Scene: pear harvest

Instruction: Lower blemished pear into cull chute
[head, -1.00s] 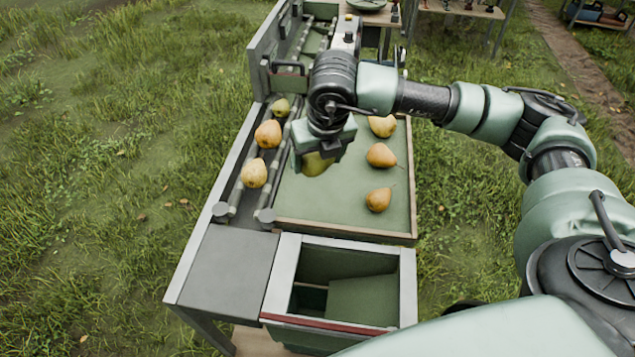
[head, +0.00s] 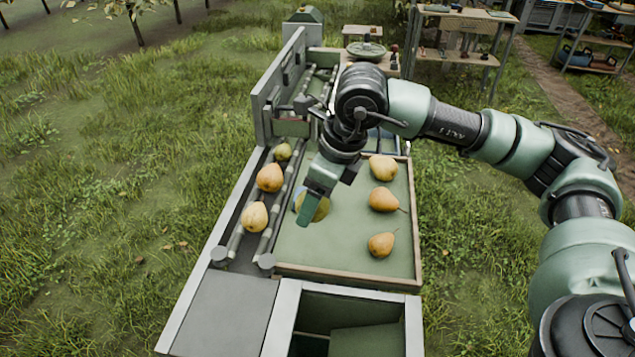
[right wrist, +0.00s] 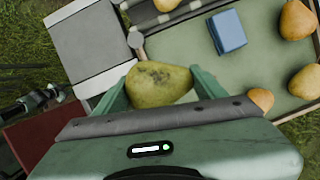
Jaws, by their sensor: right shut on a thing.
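My right gripper (head: 313,203) is shut on the blemished pear (head: 318,208), holding it over the left part of the green-lined tray (head: 345,245). In the right wrist view the yellow-green pear (right wrist: 158,84) shows dark spots on its upper side, with green fingers of the gripper (right wrist: 158,90) on both sides. The cull chute (head: 350,290) is the open-topped box at the near end of the bench, its front cut off by the lower picture edge. The pear is apart from the chute, on its far side. My left gripper is not in view.
Several orange pears, such as one (head: 381,245), lie along the tray's right side. More pears sit on the roller lane (head: 237,238) at left. A blue block (right wrist: 228,32) lies in the tray. A bare grey plate (head: 222,310) is left of the chute.

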